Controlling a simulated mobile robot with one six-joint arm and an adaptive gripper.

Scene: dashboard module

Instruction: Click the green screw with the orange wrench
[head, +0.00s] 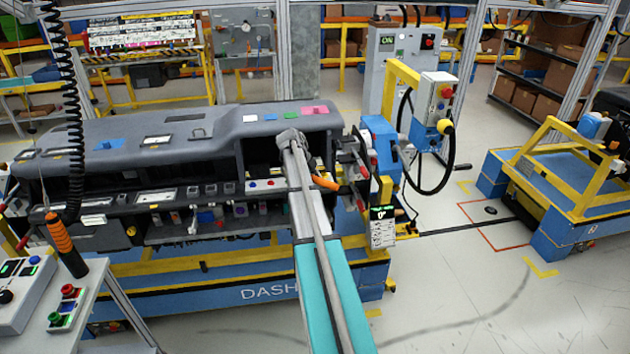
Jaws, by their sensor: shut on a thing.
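My arm reaches from the bottom middle up to the right end of the grey dashboard (190,140). An orange tool handle, which looks like the orange wrench (325,184), sticks out to the right of my arm, in front of the dashboard's right end. My gripper (309,177) is shut on it; my arm hides most of the gripper and the rest of the wrench. I cannot make out the green screw; it is hidden or too small to tell.
The dashboard rests on a blue and yellow frame (200,270). An orange-handled tool (60,234) hangs on a coiled black cord at left, by a control panel (35,290). A blue and yellow device (382,140) stands close right of the dashboard. Floor further right is largely clear.

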